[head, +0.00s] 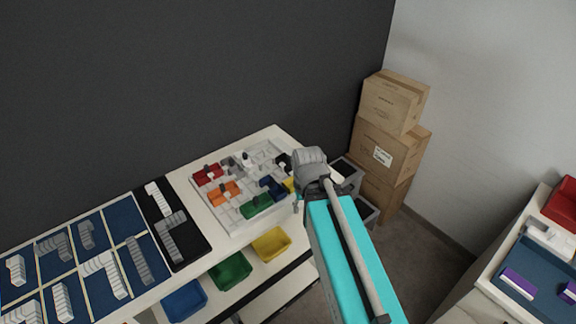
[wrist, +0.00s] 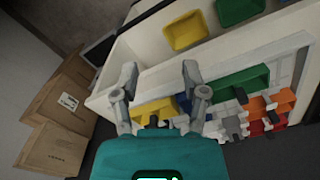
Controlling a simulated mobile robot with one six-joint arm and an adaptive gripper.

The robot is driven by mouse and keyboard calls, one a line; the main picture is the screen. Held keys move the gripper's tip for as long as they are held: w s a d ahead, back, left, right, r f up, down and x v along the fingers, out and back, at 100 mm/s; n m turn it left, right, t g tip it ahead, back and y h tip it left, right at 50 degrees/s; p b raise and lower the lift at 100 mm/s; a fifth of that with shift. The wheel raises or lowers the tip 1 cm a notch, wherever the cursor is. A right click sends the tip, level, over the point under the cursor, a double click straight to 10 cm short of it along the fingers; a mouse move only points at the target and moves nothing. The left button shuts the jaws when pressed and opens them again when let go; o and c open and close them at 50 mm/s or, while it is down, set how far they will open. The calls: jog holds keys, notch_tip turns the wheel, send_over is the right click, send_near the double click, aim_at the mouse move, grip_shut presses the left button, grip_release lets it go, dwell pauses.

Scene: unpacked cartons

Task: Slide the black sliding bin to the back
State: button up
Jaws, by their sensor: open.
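The black sliding bin (head: 284,162) is a small dark block near the back right of the white slotted board (head: 235,225). My gripper (head: 310,168) is over the board's right end, just right of the black bin in the head view. In the wrist view my gripper (wrist: 160,74) has its two grey fingers spread apart with nothing between the tips. A yellow bin (wrist: 157,107) and a blue bin show beyond and between the fingers. The black bin's place in the wrist view is unclear, as my wrist covers part of the board.
Red (head: 207,174), orange (head: 223,193), green (head: 257,206) and blue (head: 271,188) bins share the board. Blue, green and yellow open trays (head: 271,244) sit on the shelf below. Stacked cartons (head: 390,140) stand at the right, by the dark wall.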

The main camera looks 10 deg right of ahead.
aim_at(288, 156)
jog(key=w+r+n+p, duration=0.2)
jog(key=w+r+p, duration=0.2)
jog(key=w, duration=1)
jog(key=w+d+r+n+p, duration=0.1)
jog(key=w+r+n+p, duration=0.2)
jog(key=w, duration=1.1)
jog(key=shift+w+r+p, duration=0.15)
jog(key=shift+r+p, duration=0.5)
jog(key=shift+r, duration=0.05)
jog(key=shift+f, duration=0.2)
notch_tip(288, 156, down, 13)
jog(key=b, duration=1.3)
jog(key=shift+f+b, duration=0.2)
jog(key=shift+b, duration=0.2)
grip_shut()
